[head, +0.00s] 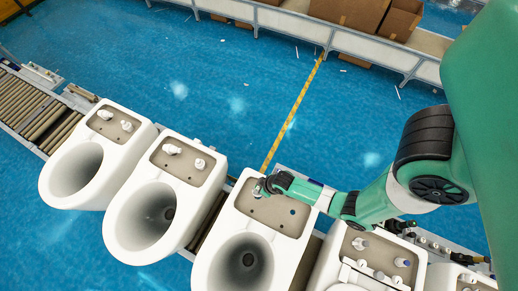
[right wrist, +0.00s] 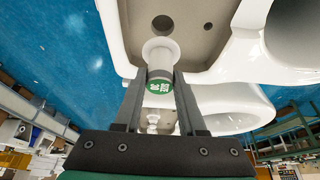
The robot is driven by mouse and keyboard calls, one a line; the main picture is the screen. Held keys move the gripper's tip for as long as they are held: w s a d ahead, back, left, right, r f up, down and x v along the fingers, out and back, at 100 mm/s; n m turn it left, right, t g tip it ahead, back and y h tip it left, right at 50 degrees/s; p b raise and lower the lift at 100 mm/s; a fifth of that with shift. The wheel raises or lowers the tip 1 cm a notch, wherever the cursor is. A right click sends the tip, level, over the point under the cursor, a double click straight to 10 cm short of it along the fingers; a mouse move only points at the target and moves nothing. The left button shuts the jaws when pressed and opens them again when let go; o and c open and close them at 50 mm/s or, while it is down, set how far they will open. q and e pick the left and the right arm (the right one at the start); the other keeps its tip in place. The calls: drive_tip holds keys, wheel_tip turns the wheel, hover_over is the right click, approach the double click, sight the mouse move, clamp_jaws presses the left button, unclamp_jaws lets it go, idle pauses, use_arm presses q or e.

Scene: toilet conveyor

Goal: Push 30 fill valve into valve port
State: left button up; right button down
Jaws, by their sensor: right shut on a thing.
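My right gripper (head: 264,187) reaches in from the right over the left part of a white toilet's grey-beige deck (head: 270,213). In the right wrist view, its two fingers (right wrist: 161,95) are shut on the fill valve (right wrist: 160,52), a pale cylinder with a wide collar and a green patterned end. The collar end points at the deck, close to a dark hole (right wrist: 162,23) there. I cannot tell whether the valve touches the hole or is inside it. A second hole (head: 292,212) in the deck is bare. My left gripper is not in view.
Neighbouring toilets (head: 160,198) on the left have white fittings on their decks. Another toilet (head: 370,258) stands close on the right. Conveyor rollers (head: 35,112) show at far left. Cardboard boxes (head: 400,20) stand at the back, and the blue floor behind the line is mostly clear.

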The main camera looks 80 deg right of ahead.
drive_tip(key=shift+f+b, duration=1.75)
drive_tip(key=shift+f, duration=0.55)
drive_tip(key=shift+f+b, duration=0.9)
drive_tip(key=shift+f, duration=0.3)
drive_tip(key=shift+r, duration=0.15)
drive_tip(key=shift+r+p, duration=0.85)
drive_tip(key=shift+p, duration=0.15)
idle(0.8)
drive_tip(key=shift+f+b, duration=0.7)
drive_tip(key=shift+f, duration=0.25)
drive_tip(key=shift+c, duration=2)
unclamp_jaws()
